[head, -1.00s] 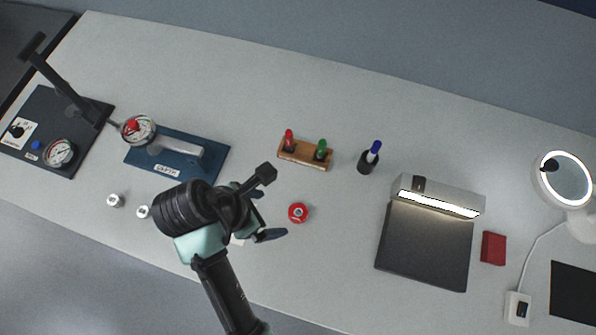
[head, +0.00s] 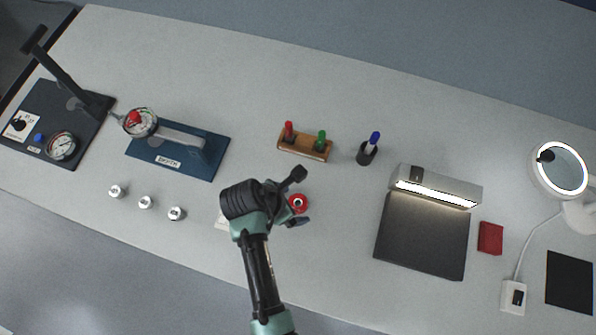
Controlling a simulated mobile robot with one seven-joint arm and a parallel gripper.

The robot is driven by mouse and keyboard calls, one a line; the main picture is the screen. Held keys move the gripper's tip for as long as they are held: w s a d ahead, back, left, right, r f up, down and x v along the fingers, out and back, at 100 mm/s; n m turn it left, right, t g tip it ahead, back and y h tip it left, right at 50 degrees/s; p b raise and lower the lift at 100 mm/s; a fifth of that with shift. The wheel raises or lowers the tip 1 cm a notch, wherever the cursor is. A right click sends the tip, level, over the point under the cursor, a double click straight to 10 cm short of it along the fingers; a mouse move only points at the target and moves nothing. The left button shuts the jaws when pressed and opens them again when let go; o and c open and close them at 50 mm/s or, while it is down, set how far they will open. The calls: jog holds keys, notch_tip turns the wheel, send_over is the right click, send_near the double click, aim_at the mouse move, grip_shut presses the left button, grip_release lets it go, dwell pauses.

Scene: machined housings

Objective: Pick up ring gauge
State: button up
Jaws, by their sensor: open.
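The ring gauge, a small red ring with a pale centre (head: 299,203), lies on the grey bench near the middle of the head view. My gripper (head: 294,210) is open and empty, over the bench at the ring's left side. A dark finger shows just below the ring, and the wrist hides part of the jaws. The ring's left edge is partly covered. I cannot tell the height of the fingers above it.
A wooden stand with red and green gauges (head: 290,151) and a pen cup (head: 366,154) stand behind. A lit dark plate (head: 420,245) is to the right. Several metal cylinders (head: 146,202) and a blue fixture (head: 205,168) are to the left. A white item is partly hidden by my arm.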

jog(key=shift+f, duration=0.1)
grip_shut()
dwell(0.5)
